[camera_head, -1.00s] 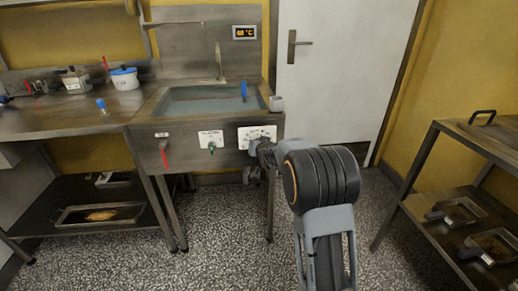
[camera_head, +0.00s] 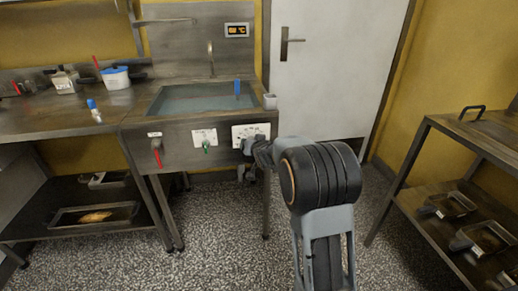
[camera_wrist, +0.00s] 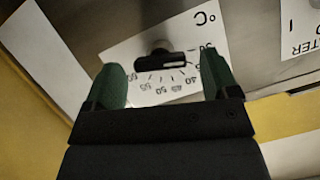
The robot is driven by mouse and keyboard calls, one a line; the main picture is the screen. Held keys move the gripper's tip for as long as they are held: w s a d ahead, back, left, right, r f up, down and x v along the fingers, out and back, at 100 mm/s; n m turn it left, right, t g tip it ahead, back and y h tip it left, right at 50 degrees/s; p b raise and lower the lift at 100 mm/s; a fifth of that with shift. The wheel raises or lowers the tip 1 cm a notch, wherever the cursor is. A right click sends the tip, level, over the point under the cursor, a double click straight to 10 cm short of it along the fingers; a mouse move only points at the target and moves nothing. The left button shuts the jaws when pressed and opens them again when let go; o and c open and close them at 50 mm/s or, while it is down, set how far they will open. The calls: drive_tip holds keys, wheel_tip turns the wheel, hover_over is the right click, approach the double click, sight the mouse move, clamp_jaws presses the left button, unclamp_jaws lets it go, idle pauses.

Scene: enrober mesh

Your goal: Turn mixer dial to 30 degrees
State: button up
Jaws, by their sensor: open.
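The mixer dial (camera_wrist: 165,60) is a black bar-shaped knob on a white plate (camera_wrist: 140,51) with a °C scale, seen tilted in the wrist view. The numbers run along the knob's near side; the bar lies roughly level across the picture. My gripper (camera_wrist: 162,75) is open, with one green fingertip on each side below the knob. I see no clear contact with it. In the head view the scale plate (camera_head: 262,129) is on the right of the sink front, and my gripper (camera_head: 246,148) is close before it, hiding the knob.
A metal rack (camera_head: 450,131) stands at right. Open floor lies between.

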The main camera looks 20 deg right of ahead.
drive_tip(key=p+v, duration=0.2)
drive_tip(key=v, duration=1)
drive_tip(key=s+f+g+p, duration=0.1)
drive_tip(key=s+f+g, duration=0.4)
drive_tip(key=s+r+n+g+p, duration=0.25)
drive_tip(key=s+r+p, duration=0.2)
drive_tip(key=s, duration=0.25)
drive_tip(key=s+a+r+p, duration=0.2)
drive_tip(key=s+r+p, duration=0.2)
drive_tip(key=r+p, duration=0.2)
drive_tip(key=s+a+r+n+g+p, duration=0.1)
drive_tip(key=s+a+r+p, duration=0.2)
drive_tip(key=r+p, duration=0.3)
drive_tip(key=s+a+r+g+y+p, duration=0.1)
drive_tip(key=s+a+r+p, duration=0.2)
drive_tip(key=r, duration=0.6)
drive_tip(key=s+p, duration=0.2)
drive_tip(key=p, duration=0.1)
drive_tip(key=shift+s+a+n, duration=0.2)
drive_tip(key=shift+s+n, duration=0.15)
drive_tip(key=shift+s, duration=0.05)
